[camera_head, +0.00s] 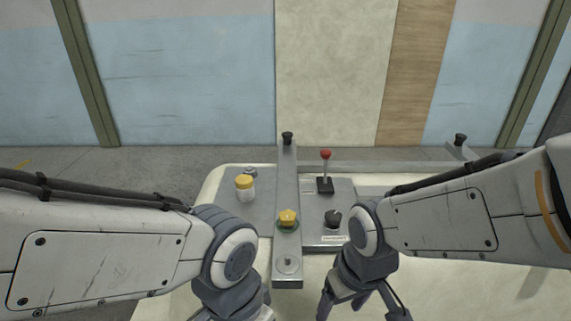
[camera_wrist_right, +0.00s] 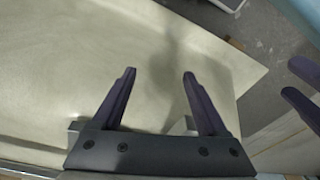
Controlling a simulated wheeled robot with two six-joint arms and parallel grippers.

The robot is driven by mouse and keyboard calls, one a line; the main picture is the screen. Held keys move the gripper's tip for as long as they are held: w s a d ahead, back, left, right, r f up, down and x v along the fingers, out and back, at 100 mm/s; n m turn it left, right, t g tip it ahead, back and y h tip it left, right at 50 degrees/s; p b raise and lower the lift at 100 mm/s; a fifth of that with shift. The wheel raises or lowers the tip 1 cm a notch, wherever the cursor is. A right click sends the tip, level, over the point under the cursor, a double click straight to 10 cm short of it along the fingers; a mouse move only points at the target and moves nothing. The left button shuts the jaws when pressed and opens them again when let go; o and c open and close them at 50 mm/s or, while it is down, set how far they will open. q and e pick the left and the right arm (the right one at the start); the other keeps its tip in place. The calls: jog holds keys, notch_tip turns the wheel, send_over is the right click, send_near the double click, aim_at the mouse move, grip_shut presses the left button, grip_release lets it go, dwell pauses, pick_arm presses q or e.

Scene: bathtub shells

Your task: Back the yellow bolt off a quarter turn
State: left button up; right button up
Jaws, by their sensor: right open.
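The yellow bolt (camera_head: 288,216) has a faceted head and sits on a green ring on a grey metal bar (camera_head: 287,185) in the head view. My right gripper (camera_head: 361,314) is right of and nearer than the bolt, pointing down, apart from it. In the right wrist view its two fingers (camera_wrist_right: 159,73) are spread with nothing between them. My left gripper's wrist (camera_head: 232,300) is at the bottom edge, left of the bar, and its fingertips are cut off there. Two dark fingers at the right edge of the wrist view, apart, appear to be my left gripper (camera_wrist_right: 287,78).
A yellow-lidded white jar (camera_head: 245,188) stands left of the bar. A red-knobbed lever (camera_head: 325,170) and a black knob (camera_head: 332,217) are to its right. Black knobs (camera_head: 288,138) top the far posts. The pale surface (camera_wrist_right: 50,90) under my right gripper is bare.

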jog(key=w+d+r+m+p, duration=0.2)
jog(key=w+r+p, duration=0.3)
jog(key=r+p, duration=0.55)
jog(key=w+d+r+m+p, duration=0.2)
jog(key=w+r+p, duration=0.4)
jog(key=r+p, duration=0.45)
jog(key=m+g+h+p, duration=0.1)
jog(key=m+p, duration=0.1)
jog(key=m, duration=0.1)
send_over(287, 214)
notch_tip(287, 214, down, 5)
notch_tip(287, 214, down, 10)
jog(key=shift+r+p, duration=0.1)
jog(key=shift+p, duration=0.5)
grip_shut()
